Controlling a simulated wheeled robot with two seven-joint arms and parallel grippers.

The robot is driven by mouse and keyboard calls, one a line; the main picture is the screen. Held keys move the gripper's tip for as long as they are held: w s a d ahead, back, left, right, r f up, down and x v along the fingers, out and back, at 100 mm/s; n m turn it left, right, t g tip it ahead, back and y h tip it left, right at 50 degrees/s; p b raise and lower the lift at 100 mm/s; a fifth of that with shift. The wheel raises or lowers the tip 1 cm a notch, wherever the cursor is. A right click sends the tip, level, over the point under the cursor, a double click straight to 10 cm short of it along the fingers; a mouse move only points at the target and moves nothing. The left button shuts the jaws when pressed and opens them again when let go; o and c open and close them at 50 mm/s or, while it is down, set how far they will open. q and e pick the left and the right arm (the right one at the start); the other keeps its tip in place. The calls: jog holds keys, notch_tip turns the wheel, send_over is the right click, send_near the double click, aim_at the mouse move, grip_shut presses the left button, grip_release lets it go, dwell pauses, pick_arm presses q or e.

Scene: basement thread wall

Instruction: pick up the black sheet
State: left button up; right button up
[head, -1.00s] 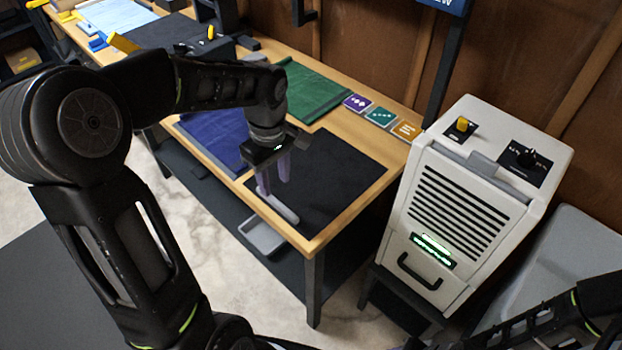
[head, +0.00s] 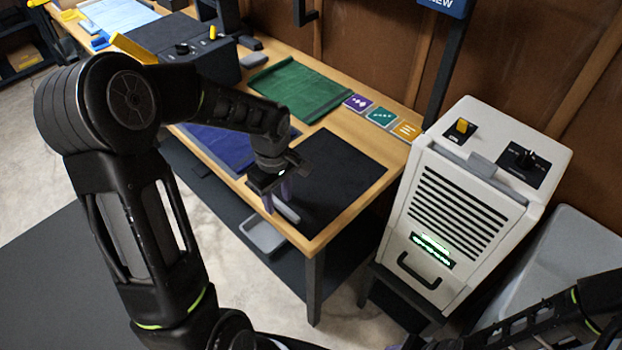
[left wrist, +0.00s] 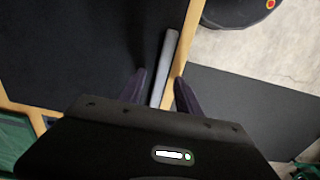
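The black sheet (head: 345,175) lies flat on the near right end of the wooden table, with a grey bar (head: 287,212) along its left edge. In the left wrist view the sheet (left wrist: 70,50) fills the left side, and the bar (left wrist: 166,62) runs between my finger tips. My left gripper (head: 277,202) points down at the bar, fingers apart and holding nothing. It also shows in the left wrist view (left wrist: 161,78), one finger on each side of the bar. I cannot tell whether the fingers touch the table.
A blue sheet (head: 215,145) and a green sheet (head: 300,90) lie farther along the table (head: 345,225). Several coloured cards (head: 381,117) line its back edge. A white machine (head: 465,205) stands close at the right. A grey tray (head: 262,237) sits below the table's edge.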

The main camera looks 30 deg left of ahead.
pick_arm(q)
jog(key=shift+c, duration=0.2)
dwell(0.4)
grip_shut()
dwell(0.4)
